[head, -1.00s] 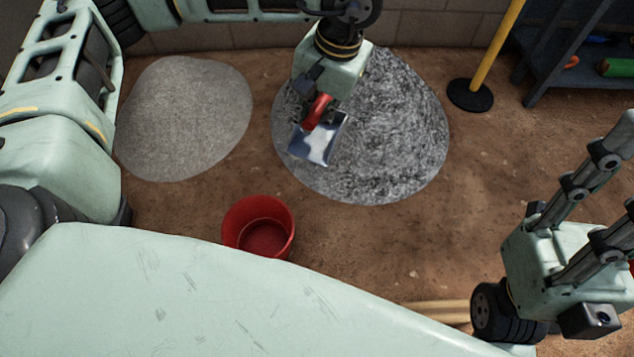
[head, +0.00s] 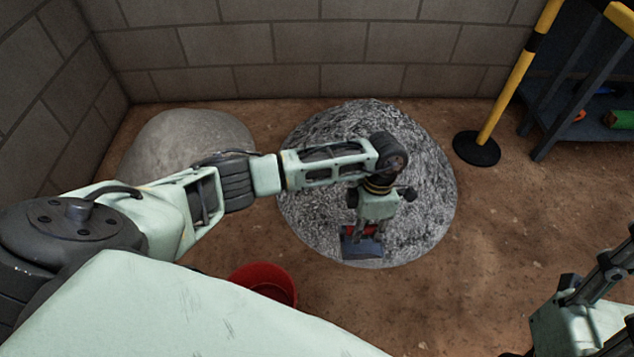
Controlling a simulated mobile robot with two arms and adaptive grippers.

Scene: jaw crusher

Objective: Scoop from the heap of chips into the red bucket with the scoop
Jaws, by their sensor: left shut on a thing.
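The heap of chips (head: 425,185) is a speckled grey mound on the brown ground in the middle of the head view. My left gripper (head: 370,226) is over the front part of the heap, shut on the red handle of the scoop (head: 361,248). The scoop's metal pan points toward the front edge of the heap; I cannot tell whether it holds chips or touches them. The red bucket (head: 266,279) stands on the ground in front and to the left of the heap, partly hidden by my own body. My right gripper is at the right edge, its fingers cut off by the frame.
A smoother pale grey heap (head: 185,140) lies at the left, partly behind my left arm. A block wall (head: 300,50) closes the back. A yellow and black post (head: 477,148) and a dark shelf (head: 575,125) stand at the right. The ground right of the bucket is clear.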

